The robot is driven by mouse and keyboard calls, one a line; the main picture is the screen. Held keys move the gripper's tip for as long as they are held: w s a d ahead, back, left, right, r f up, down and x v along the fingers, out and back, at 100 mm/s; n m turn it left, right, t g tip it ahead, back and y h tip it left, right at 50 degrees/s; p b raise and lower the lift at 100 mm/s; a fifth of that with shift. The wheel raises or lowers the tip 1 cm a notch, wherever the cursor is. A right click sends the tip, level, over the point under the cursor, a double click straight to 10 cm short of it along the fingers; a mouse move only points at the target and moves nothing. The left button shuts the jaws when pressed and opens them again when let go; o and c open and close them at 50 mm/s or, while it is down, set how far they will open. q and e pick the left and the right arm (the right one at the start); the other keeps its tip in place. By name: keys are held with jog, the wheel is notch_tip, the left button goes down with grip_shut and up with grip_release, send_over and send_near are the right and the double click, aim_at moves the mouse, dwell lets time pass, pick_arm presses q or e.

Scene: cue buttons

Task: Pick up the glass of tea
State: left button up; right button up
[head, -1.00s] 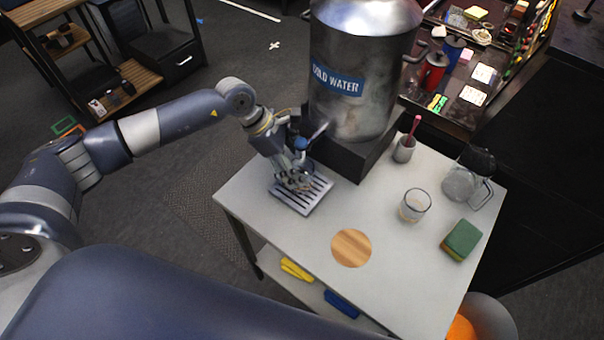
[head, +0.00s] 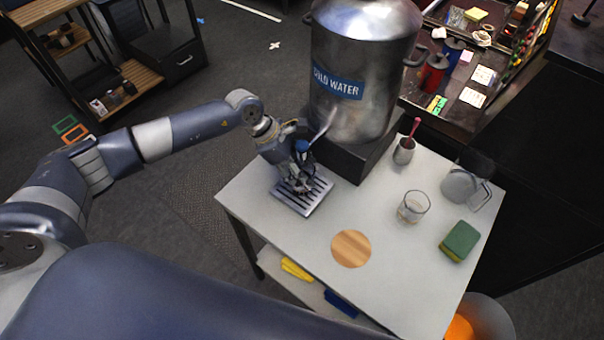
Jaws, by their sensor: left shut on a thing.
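My left gripper (head: 303,187) is low over the slotted metal drip tray (head: 291,206), under the tap (head: 302,147) of the cold water tank. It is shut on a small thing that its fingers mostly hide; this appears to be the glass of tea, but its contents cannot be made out. Another clear glass (head: 413,207) stands upright on the right of the white table, apart from the gripper. My right gripper is not in view.
The large metal tank (head: 352,105) stands on a dark base behind the tray. A wooden disc (head: 351,249) lies near the table's front. A cup with a pink-handled tool (head: 404,149), a glass jug (head: 462,187) and a green sponge (head: 460,241) stand right. The table's middle is clear.

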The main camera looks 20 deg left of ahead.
pick_arm(q)
jog(key=shift+r+b, duration=0.25)
jog(key=shift+b, duration=0.05)
jog(key=shift+r+b, duration=0.4)
jog(key=shift+r, duration=0.05)
jog(key=s+a+b, duration=0.4)
jog(key=a+b, duration=0.2)
jog(key=a, duration=1.1)
jog(key=shift+a+b, duration=0.2)
jog(key=shift+b, duration=0.15)
jog(key=shift+s+a, duration=0.1)
jog(key=shift+s, duration=0.05)
